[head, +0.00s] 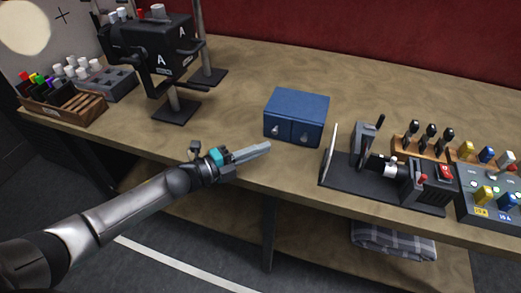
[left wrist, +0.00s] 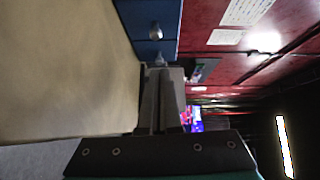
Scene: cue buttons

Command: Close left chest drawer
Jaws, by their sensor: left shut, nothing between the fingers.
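A blue chest (head: 298,103) stands on the workbench with two drawers side by side, each with a round knob. Its left drawer (head: 275,125) and right drawer (head: 308,134) both look about level with the front; I cannot tell whether a small gap is left. My left gripper (head: 268,148) is shut and empty, just in front of and below the left drawer, near the bench's front edge. In the left wrist view the shut fingers (left wrist: 161,78) point at the blue chest (left wrist: 146,14), with the knobs just beyond the tips. Contact cannot be told. My right gripper is out of view.
The wooden workbench (head: 230,110) is clear left of the chest. A dark stand with a panel and clamp (head: 340,182) is close on the right, beside a switch box (head: 490,190). A black device marked A (head: 160,50) and a marker tray (head: 62,103) stand at left.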

